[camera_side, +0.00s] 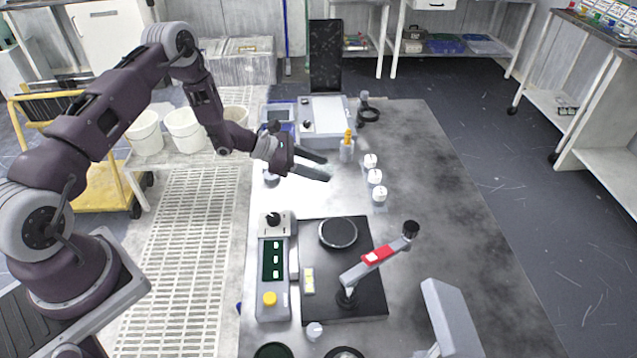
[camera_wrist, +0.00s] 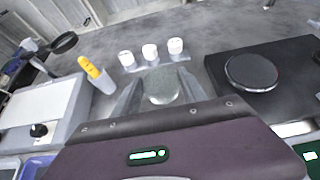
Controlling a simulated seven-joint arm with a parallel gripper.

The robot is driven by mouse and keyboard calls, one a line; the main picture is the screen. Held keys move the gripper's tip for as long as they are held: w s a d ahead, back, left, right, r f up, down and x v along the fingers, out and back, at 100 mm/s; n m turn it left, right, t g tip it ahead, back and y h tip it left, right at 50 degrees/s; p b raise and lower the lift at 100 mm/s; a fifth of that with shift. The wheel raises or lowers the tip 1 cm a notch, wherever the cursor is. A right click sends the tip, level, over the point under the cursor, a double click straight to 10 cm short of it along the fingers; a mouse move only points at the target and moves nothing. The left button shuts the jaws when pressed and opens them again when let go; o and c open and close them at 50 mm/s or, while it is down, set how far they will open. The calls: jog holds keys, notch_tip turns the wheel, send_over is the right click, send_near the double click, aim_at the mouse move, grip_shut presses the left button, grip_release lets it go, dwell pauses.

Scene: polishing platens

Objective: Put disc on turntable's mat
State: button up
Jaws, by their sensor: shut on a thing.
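My gripper (camera_side: 318,166) is in the air over the bench, behind the turntable in the side view. In the wrist view its two fingers (camera_wrist: 158,92) are shut on a pale grey-green disc (camera_wrist: 161,86), which shows between them. In the side view the disc is mostly hidden by the fingers. The turntable is a round platen with a bright rim and a dark mat (camera_side: 338,232), set on a black base (camera_side: 318,309). The mat also shows in the wrist view (camera_wrist: 252,71), to the right of the gripper and apart from it. Nothing lies on the mat.
A grey arm with a red part (camera_side: 378,256) stands on the black base beside the platen. A control box (camera_side: 270,298) is at its left. Three white-capped bottles (camera_side: 375,177) and an orange-topped holder (camera_side: 347,150) stand near my gripper.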

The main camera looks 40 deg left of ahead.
aim_at(332, 229)
jog(key=r, duration=0.1)
jog(key=d, duration=0.1)
jog(key=r, duration=0.1)
jog(key=shift+s+d+r, duration=0.2)
jog(key=shift+s+r, duration=0.1)
jog(key=shift+r, duration=0.05)
jog(key=s+d+r+m+g+h, duration=0.3)
jog(key=s+d+r+m+g, duration=0.15)
jog(key=s+d, duration=0.55)
jog(key=shift+t, duration=0.25)
jog(key=f, duration=0.3)
jog(key=d+f, duration=0.1)
jog(key=f, duration=0.2)
jog(key=w+f, duration=0.1)
jog(key=f, duration=0.2)
jog(key=shift+d, duration=0.15)
jog(key=shift+f, duration=0.3)
jog(key=o, duration=1.5)
jog(key=shift+f, duration=0.15)
jog(key=shift+c, duration=0.2)
